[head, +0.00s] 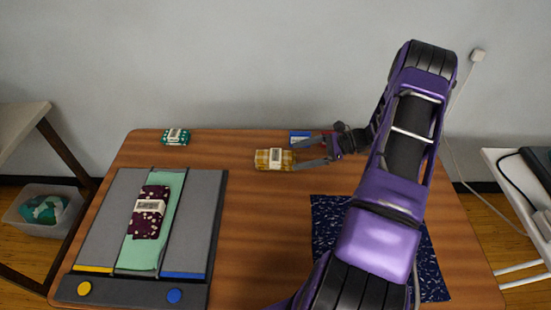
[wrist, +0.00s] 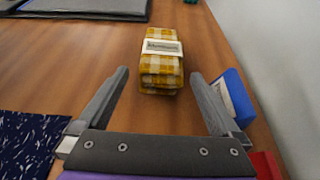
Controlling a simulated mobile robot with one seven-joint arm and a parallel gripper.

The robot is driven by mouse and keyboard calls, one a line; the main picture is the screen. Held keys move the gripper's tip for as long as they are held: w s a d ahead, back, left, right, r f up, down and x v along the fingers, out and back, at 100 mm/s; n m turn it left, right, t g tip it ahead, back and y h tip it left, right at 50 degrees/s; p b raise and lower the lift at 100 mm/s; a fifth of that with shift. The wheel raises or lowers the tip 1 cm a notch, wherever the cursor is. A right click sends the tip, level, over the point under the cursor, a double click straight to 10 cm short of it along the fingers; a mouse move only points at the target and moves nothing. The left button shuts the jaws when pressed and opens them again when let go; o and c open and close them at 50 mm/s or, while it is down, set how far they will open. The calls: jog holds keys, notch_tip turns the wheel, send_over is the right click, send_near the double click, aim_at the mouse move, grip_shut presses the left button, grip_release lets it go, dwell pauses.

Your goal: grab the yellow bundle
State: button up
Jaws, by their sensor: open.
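The yellow bundle (head: 273,159) is a yellow and white checked folded cloth with a white label band. It lies on the wooden table near the back middle. In the wrist view the yellow bundle (wrist: 161,62) lies just ahead of the fingertips, in line with the gap between them. My gripper (head: 297,153) comes from the right in the head view, its fingers close to the bundle's right end. In the wrist view my gripper (wrist: 158,78) is open, with nothing between its fingers.
A blue item (wrist: 237,96) lies close outside the right finger, with something red (wrist: 267,165) nearby. A green bundle (head: 176,136) lies at the back left. A grey board (head: 100,222) holds a maroon bundle (head: 150,212) on green. A dark blue patterned cloth (head: 330,216) lies front right.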

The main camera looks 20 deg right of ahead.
aim_at(292, 156)
jog(key=x, duration=0.3)
jog(key=shift+r+x, duration=0.15)
jog(key=shift+x, duration=1.2)
jog(key=shift+r+x, duration=0.15)
jog(key=shift+x, duration=1.25)
jog(key=shift+w, duration=0.15)
jog(key=c, duration=1.3)
